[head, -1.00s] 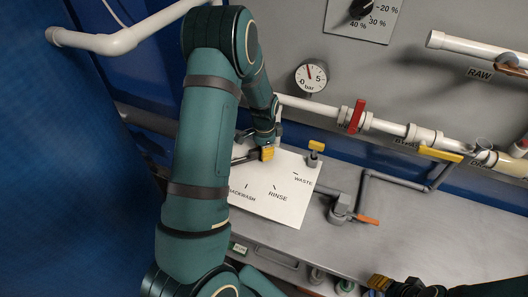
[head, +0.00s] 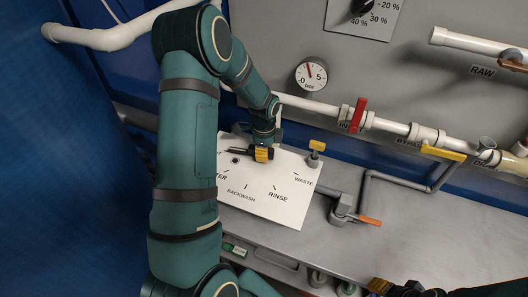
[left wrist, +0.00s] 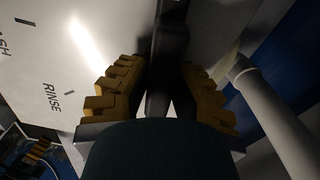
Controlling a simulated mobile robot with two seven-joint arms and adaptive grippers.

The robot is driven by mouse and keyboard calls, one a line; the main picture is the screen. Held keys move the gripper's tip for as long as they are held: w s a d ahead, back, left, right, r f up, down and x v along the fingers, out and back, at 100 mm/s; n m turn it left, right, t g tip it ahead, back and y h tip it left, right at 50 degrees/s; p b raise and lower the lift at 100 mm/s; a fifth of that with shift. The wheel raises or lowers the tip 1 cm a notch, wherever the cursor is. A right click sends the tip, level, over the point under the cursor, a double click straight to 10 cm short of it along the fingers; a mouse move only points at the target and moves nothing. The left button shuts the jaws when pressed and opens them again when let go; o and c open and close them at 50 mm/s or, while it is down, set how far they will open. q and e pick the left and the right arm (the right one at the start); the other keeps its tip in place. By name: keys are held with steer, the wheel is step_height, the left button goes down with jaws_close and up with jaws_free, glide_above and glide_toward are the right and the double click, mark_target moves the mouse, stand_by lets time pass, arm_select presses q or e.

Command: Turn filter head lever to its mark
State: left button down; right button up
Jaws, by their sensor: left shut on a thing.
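The white dial plate (head: 262,207) carries the marks BACKWASH, RINSE and WASTE, with a partly covered label ending in TER at its left. The dark filter head lever (head: 238,150) lies over the plate's upper part, partly hidden by my arm and gripper. My left gripper (head: 263,154) is at the lever's right part. In the left wrist view the dark lever (left wrist: 166,62) runs between the yellow finger pads of my left gripper (left wrist: 158,95), shut on it. My right gripper (head: 381,286) is only partly in view at the bottom edge; its jaws are unclear.
A yellow-handled valve (head: 315,152) stands just right of the plate. An orange-handled valve (head: 368,220) sits on the bench further right. A pressure gauge (head: 311,76) and a red-handled valve (head: 357,115) on a white pipe are behind. The bench front (head: 440,225) is mostly clear.

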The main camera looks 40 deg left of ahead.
arm_select(q)
steer(key=shift+s+f, duration=0.1)
steer(key=shift+f, duration=0.05)
steer(key=c, duration=0.8)
jaws_free()
steer(key=shift+r, duration=0.4)
step_height(320, 180, up, 11)
steer(key=shift+r, duration=0.2)
